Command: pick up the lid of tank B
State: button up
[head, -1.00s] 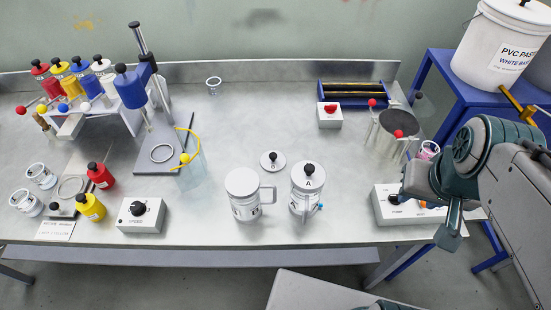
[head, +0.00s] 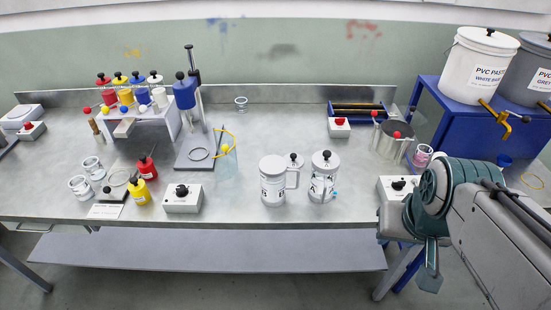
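The tank with a side handle (head: 272,182) stands near the table's front edge, its top white and without a knob. I take it as tank B, though its letter is unreadable. A small round lid with a black knob (head: 294,160) lies on the table just behind, in the gap before tank A, and is partly hidden. Tank A (head: 324,180) stands to the right with its black-knobbed lid on. My gripper (head: 430,278) hangs at the lower right, in front of the table edge and well away from the lid. It holds nothing I can see; its fingers are not clear.
A control box (head: 396,190) sits near my arm. A metal pot (head: 391,142) and a red-button box (head: 339,127) stand behind. A dispenser stand (head: 193,150) and a black-knob box (head: 183,199) are to the left. Table surface behind the lid is clear.

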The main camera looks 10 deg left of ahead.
aim_at(294, 161)
jog(key=u, duration=0.35)
jog(key=i, duration=1)
